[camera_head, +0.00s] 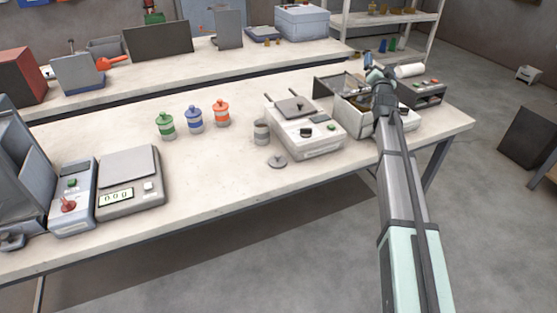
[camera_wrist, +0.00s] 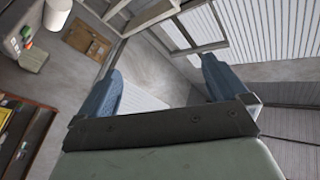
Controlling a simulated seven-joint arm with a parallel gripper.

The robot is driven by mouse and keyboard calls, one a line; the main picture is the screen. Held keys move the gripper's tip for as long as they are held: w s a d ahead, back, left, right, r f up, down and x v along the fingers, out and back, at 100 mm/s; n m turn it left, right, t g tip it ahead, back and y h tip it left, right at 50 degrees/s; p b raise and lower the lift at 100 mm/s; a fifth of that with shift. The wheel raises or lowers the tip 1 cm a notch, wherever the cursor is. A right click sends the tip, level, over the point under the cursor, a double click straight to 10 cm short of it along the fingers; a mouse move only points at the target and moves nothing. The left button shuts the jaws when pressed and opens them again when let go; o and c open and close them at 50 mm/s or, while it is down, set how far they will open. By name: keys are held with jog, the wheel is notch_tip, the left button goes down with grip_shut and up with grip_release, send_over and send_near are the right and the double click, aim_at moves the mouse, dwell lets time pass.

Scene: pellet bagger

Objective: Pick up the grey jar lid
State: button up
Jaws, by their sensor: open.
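The grey jar lid (camera_head: 277,161) lies on the front part of the white table, with a small knob on top. Just behind it stands a grey jar (camera_head: 261,132) that looks to have no lid on it. My gripper (camera_head: 372,66) is far to the right of the lid and raised above the machines at the table's right end. Its two blue fingers (camera_wrist: 160,95) are wide apart with nothing between them in the wrist view. The lid is not in the wrist view, which looks out at the room's walls and windows.
Green (camera_head: 165,126), blue (camera_head: 194,120) and orange (camera_head: 221,113) lidded jars stand left of the grey jar. A white machine (camera_head: 306,130) is close right of the lid. A scale (camera_head: 131,181) stands at left. The table between scale and lid is clear.

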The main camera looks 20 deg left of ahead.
jog(key=s+a+r+n+g+y, duration=0.2)
jog(key=a+r+n, duration=0.1)
jog(key=a, duration=0.9)
jog(key=s+a+f+n+g, duration=0.3)
jog(key=a+n, duration=0.1)
jog(key=s+a+f+n+g, duration=0.2)
jog(key=s+a+f+n, duration=0.1)
jog(key=a+n, duration=0.1)
jog(key=s+a+f+n+g, duration=0.3)
jog(key=a+n, duration=0.1)
jog(key=shift+s+a+g+h, duration=0.3)
jog(key=s+f+n+g, duration=0.1)
jog(key=s, duration=0.1)
jog(key=s+a+f+n+g+h, duration=0.1)
jog(key=s+n, duration=0.1)
jog(key=s, duration=0.1)
jog(key=s+a+f+n+g, duration=0.1)
jog(key=s+n+g, duration=0.1)
jog(key=shift+s+h, duration=0.4)
jog(key=s+n+g+h, duration=0.4)
jog(key=s+n+g, duration=0.3)
jog(key=s, duration=0.6)
jog(key=t, duration=0.1)
send_over(277, 155)
jog(key=shift+n, duration=0.3)
jog(key=f, duration=0.8)
jog(key=shift+w+f, duration=0.3)
jog(key=shift+s+f, duration=0.2)
jog(key=shift+f, duration=2.45)
jog(key=c, duration=1.1)
